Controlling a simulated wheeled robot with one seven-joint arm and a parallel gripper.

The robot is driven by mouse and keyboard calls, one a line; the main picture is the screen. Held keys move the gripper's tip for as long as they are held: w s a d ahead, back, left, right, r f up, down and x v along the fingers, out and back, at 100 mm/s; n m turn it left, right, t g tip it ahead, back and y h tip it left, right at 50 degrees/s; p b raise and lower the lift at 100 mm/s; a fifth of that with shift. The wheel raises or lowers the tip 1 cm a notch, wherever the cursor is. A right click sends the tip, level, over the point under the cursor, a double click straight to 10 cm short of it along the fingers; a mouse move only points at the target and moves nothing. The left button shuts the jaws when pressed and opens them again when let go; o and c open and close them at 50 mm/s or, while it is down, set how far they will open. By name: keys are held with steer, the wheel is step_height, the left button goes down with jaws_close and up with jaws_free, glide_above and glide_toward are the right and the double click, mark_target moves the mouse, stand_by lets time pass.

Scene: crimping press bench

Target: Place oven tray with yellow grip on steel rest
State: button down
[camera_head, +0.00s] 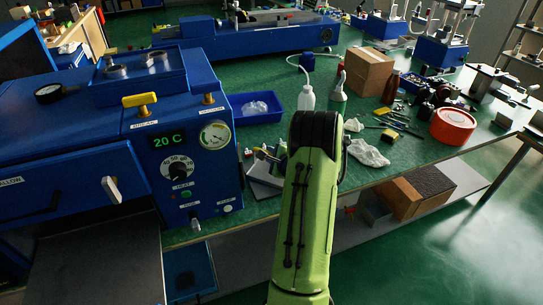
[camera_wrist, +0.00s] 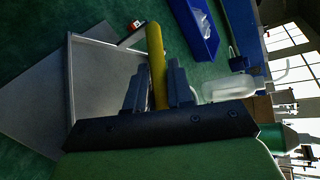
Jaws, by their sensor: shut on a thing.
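In the wrist view, my gripper (camera_wrist: 157,88) is shut on the yellow grip (camera_wrist: 155,50) of the oven tray. The tray (camera_wrist: 87,42) is a shallow grey pan with a raised pale rim, left of the fingers. A flat grey plate, which looks like the steel rest (camera_wrist: 35,108), shows beneath and beside the tray, turned at an angle to it. I cannot tell whether they touch. In the head view, the plate (camera_head: 264,188) lies near the bench's front edge, left of my arm. My arm hides the gripper and most of the tray there.
The blue oven (camera_head: 185,190) with dial and display stands left. A blue bin (camera_head: 256,112) holds a clear bag behind the plate. A white bottle (camera_head: 307,98), crumpled cloths (camera_head: 368,153), tools and a red round container (camera_head: 453,126) lie to the right.

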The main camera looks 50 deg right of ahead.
steer(key=shift+f, duration=0.15)
steer(key=c, duration=1)
jaws_free()
steer(key=shift+r, duration=0.3)
steer(key=v, duration=1.2)
steer(key=shift+a+f, duration=0.1)
steer(key=shift+f, duration=0.05)
